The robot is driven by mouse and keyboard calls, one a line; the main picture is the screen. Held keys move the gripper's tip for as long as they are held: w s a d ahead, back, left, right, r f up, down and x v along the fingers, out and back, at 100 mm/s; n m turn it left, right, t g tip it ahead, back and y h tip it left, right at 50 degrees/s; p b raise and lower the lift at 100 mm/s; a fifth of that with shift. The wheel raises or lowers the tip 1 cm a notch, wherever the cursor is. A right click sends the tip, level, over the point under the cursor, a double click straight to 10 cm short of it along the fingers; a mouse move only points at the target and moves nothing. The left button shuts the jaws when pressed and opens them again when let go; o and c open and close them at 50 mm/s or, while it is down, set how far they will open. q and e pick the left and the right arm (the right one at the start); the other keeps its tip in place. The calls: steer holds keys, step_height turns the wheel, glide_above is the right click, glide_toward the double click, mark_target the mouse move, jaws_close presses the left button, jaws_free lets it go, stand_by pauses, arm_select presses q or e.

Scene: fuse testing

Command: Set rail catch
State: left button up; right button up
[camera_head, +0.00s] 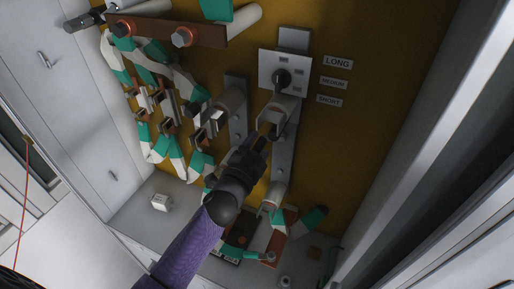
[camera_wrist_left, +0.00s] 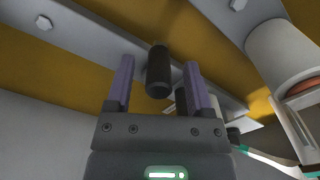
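The rail (camera_head: 284,150) is a grey upright strip on the yellow back panel. A light plate (camera_head: 270,68) with a black knob (camera_head: 282,78) sits near its top, beside the labels LONG (camera_head: 338,63), MEDIUM (camera_head: 333,83) and SHORT (camera_head: 329,100). My left gripper (camera_head: 265,132) is in front of the rail, below the knob in the picture. In the left wrist view its purple fingers (camera_wrist_left: 158,62) are open. A black cylindrical handle (camera_wrist_left: 158,75) shows between them, with gaps on both sides. I cannot tell whether it is that same knob. My right gripper is not in view.
White cylindrical holders (camera_head: 230,102) stand near the rail. Green-and-white cables (camera_head: 160,62) and copper bars (camera_head: 165,32) crowd the left. A small white block (camera_head: 161,202) rests on the cabinet floor. The yellow panel (camera_head: 345,130) right of the rail is mostly clear, up to the cabinet's side wall.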

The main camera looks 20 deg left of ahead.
arm_select(q)
steer(key=s+b, duration=0.1)
steer(key=s, duration=0.9)
steer(key=shift+a, duration=0.2)
